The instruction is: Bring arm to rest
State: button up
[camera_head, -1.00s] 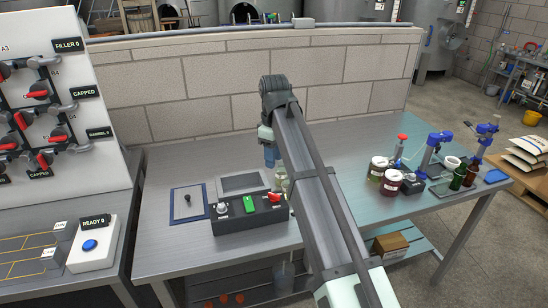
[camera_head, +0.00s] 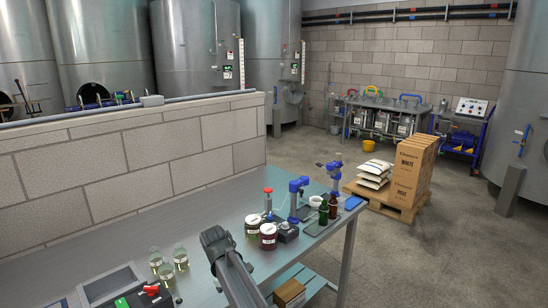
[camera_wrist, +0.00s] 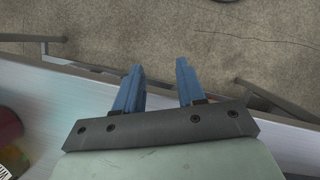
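My gripper (camera_wrist: 160,66) shows in the wrist view with its two blue fingers apart and nothing between them. Below the fingers are an edge of the steel table (camera_wrist: 40,80) and the bare floor. A jar with red contents (camera_wrist: 8,128) is cut off at the left edge of that view. In the head view my arm reaches over the table (camera_head: 215,200), its dark joint between the glass bottles and the lidded jars. My gripper does not show there.
Several clear glass bottles (camera_head: 180,257) stand left of my arm, near a control box (camera_head: 145,297). A block wall (camera_head: 130,165) runs behind.

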jog(key=s+d+f+m+g, duration=0.1)
jog(key=s+d+f+m, duration=0.1)
jog(key=s+d+f, duration=0.5)
jog(key=s+d+f+m+g, duration=0.15)
jog(key=d+f, duration=0.35)
jog(key=f, duration=0.6)
jog(key=s+d+f+m, duration=0.25)
jog(key=d+f, duration=0.35)
jog(key=f, duration=0.3)
jog(key=s+d+f+m+y, duration=0.1)
jog(key=s+d+f+m, duration=0.1)
jog(key=s+f, duration=0.3)
jog(key=s+d+f+m+g+y, duration=0.1)
jog(key=s+d+f+m, duration=0.2)
jog(key=s, duration=0.9)
jog(key=s+d+f+m+g+y, duration=0.1)
jog(key=s+d+f, duration=0.3)
jog(key=s+f, duration=0.4)
jog(key=shift+s+m+y, duration=0.4)
jog(key=shift+s+m, duration=0.25)
jog(key=shift+m, duration=0.15)
